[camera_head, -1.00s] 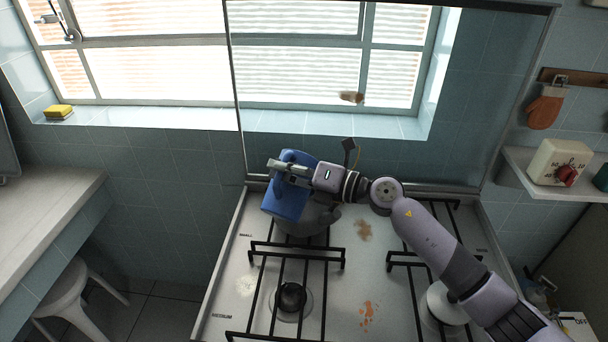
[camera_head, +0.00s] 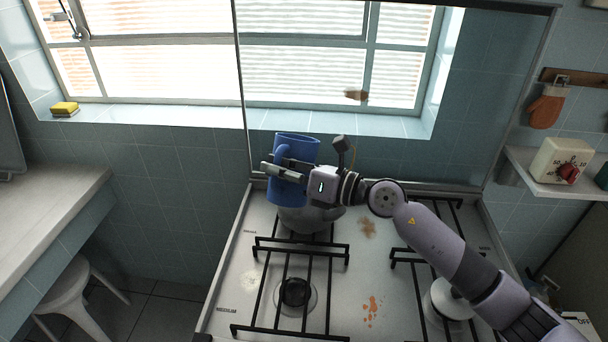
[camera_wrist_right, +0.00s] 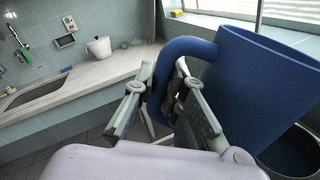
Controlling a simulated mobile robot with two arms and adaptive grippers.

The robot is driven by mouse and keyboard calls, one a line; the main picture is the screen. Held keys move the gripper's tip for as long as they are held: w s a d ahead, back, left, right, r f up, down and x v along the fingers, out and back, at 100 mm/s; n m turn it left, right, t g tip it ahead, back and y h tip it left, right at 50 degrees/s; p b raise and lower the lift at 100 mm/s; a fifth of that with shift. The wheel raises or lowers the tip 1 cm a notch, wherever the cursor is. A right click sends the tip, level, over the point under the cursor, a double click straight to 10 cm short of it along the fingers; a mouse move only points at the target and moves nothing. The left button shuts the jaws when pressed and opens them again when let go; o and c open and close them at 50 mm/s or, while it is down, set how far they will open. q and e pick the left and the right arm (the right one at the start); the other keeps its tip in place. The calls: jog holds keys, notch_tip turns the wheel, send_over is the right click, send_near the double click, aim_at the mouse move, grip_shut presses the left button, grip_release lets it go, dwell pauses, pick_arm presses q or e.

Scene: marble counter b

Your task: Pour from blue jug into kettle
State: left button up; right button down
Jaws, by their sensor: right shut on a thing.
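The blue jug (camera_head: 300,146) is nearly upright above the back left burner of the stove. My right gripper (camera_head: 272,170) is shut on the jug's handle; the handle between the fingers also shows in the right wrist view (camera_wrist_right: 188,46). The grey kettle (camera_head: 308,220) stands on the back left burner, just below the jug and partly hidden by it and by my gripper. In the right wrist view the kettle's dark round opening (camera_wrist_right: 290,158) shows below the jug at the lower right. The jug's contents are hidden. My left gripper is out of view.
The stove (camera_head: 240,285) has black pan supports (camera_head: 300,250) and orange stains. A glass panel and tiled wall stand close behind the jug. A shelf with a timer (camera_head: 561,160) is at right; a counter (camera_head: 45,205) and stool (camera_head: 70,295) are at left.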

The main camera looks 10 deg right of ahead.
aim_at(279, 185)
jog(key=shift+w+d+r+n, duration=0.1)
jog(key=shift+d+r+n, duration=0.15)
jog(key=shift+n, duration=0.15)
jog(key=shift+s+d+r+n+b, duration=0.1)
jog(key=shift+s+n+b, duration=0.1)
jog(key=shift+n+b, duration=0.25)
jog(key=f+b, duration=0.1)
jog(key=b, duration=0.1)
jog(key=f+n+b, duration=0.2)
jog(key=b, duration=0.1)
jog(key=shift+w+a+f+b, duration=0.2)
jog(key=shift+a+b, duration=0.05)
jog(key=shift+b, duration=0.05)
jog(key=shift+d+f+n+b, duration=0.1)
jog(key=shift+n+b, duration=0.55)
jog(key=shift+b, duration=0.05)
pick_arm(q)
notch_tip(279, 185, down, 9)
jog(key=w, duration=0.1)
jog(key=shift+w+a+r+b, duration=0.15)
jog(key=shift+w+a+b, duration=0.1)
jog(key=shift+b, duration=0.15)
pick_arm(e)
jog(key=shift+w+n, duration=0.2)
jog(key=shift+n, duration=0.1)
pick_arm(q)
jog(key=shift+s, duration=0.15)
pick_arm(e)
jog(key=shift+s+f, duration=0.1)
